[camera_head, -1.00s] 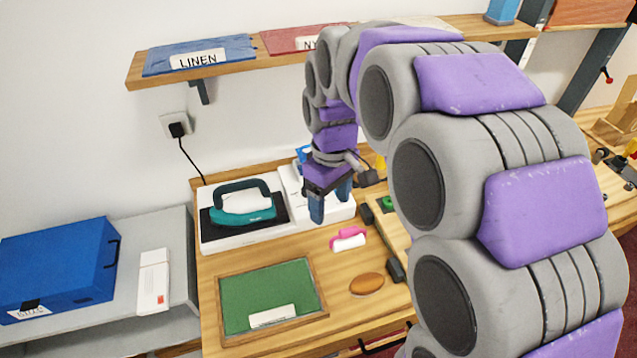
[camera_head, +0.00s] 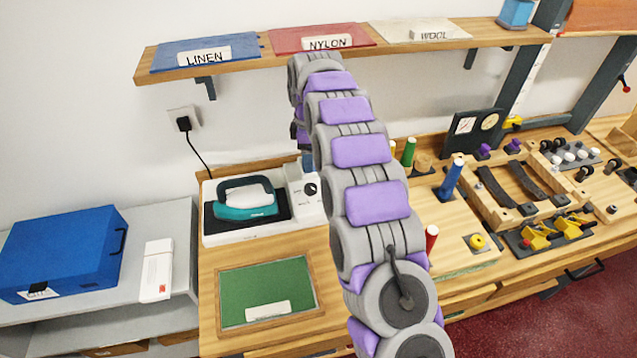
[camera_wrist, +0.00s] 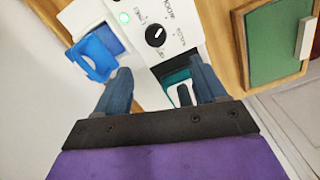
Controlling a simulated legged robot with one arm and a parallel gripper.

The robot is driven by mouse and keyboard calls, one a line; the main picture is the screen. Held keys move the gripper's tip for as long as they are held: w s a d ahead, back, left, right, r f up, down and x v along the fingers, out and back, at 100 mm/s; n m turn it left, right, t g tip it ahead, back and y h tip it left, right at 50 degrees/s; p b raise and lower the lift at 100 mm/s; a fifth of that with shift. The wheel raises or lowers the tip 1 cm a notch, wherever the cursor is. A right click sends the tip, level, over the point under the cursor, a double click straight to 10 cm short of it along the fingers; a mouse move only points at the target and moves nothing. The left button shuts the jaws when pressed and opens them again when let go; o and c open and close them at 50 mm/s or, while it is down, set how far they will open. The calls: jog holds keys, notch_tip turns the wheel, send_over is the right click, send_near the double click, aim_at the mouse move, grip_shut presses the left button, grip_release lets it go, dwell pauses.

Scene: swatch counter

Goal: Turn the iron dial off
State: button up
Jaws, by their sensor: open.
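The iron dial is a black round knob (camera_wrist: 155,35) with a white mark, on a white control panel (camera_wrist: 178,20). Small labels surround it, too small to read surely. In the head view the dial (camera_head: 312,188) is on the panel right of the teal and white iron (camera_head: 246,200). In the wrist view my gripper (camera_wrist: 160,70) is open and empty, its blue-grey fingers spread below the dial in the picture and apart from it. Part of the iron (camera_wrist: 183,92) shows between the fingers. In the head view my arm hides most of the gripper.
A green light (camera_wrist: 124,17) glows on the panel, near a blue part (camera_wrist: 95,52). A green mat (camera_head: 265,290) lies in front of the iron. A shelf (camera_head: 240,65) with cloth swatches runs above. Coloured pegs and fixtures (camera_head: 452,180) stand to the right.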

aim_at(310, 187)
jog(key=f, duration=0.4)
jog(key=f+b, duration=0.1)
jog(key=f, duration=0.3)
jog(key=f+b, duration=0.1)
jog(key=f, duration=0.4)
jog(key=shift+w, duration=0.4)
jog(key=shift+r, duration=0.1)
jog(key=shift+c, duration=0.2)
jog(key=c, duration=1)
